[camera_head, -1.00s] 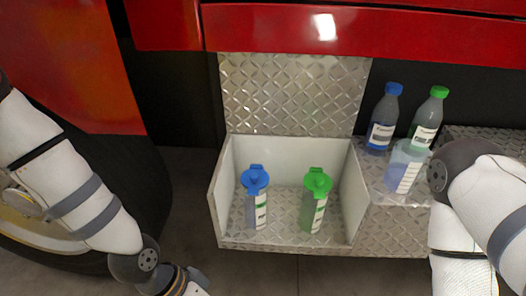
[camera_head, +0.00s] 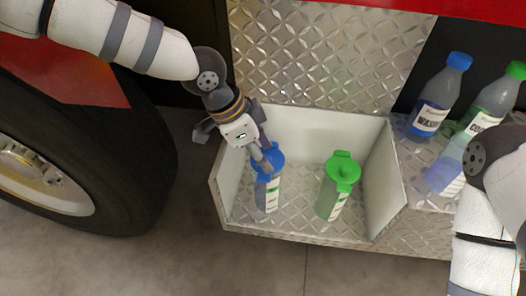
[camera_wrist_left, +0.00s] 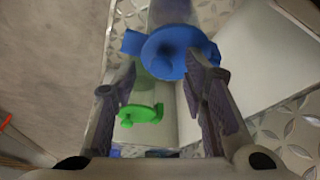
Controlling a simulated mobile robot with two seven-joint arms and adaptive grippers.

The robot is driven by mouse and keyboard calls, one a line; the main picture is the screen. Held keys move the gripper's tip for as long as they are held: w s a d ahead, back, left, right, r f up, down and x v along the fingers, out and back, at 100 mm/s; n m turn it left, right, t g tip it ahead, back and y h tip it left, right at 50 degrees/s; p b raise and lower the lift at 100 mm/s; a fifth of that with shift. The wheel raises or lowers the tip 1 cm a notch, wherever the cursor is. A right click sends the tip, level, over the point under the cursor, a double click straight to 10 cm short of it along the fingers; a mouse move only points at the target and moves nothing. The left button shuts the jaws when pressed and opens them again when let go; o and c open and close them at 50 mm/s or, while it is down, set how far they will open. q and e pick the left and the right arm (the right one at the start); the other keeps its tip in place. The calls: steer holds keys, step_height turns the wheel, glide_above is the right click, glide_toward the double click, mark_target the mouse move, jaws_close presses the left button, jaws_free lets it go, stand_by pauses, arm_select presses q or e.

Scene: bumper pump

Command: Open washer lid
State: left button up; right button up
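The washer reservoir (camera_head: 268,194) stands upright in the open metal box, topped by its blue washer lid (camera_head: 273,158), which looks shut. The blue lid also shows in the left wrist view (camera_wrist_left: 172,48), just beyond and partly between the fingertips. My left gripper (camera_head: 262,156) comes down over the lid from the upper left. In the left wrist view its two fingers (camera_wrist_left: 160,80) are spread apart with nothing clamped; whether either finger touches the lid is unclear. My right arm shows at the right edge, but its gripper is out of view.
A green-lidded reservoir (camera_head: 335,198) stands right of the blue one in the box; its lid (camera_wrist_left: 141,114) shows between the fingers. Washer (camera_head: 432,112) and coolant (camera_head: 490,108) bottles and a translucent blue container (camera_head: 446,170) stand on the right ledge. Box walls (camera_head: 228,186) surround the reservoirs.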

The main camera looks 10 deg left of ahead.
arm_select(q)
steer(key=shift+w+d+f, duration=0.1)
steer(key=shift+f, duration=0.15)
steer(key=shift+c, duration=0.5)
jaws_close()
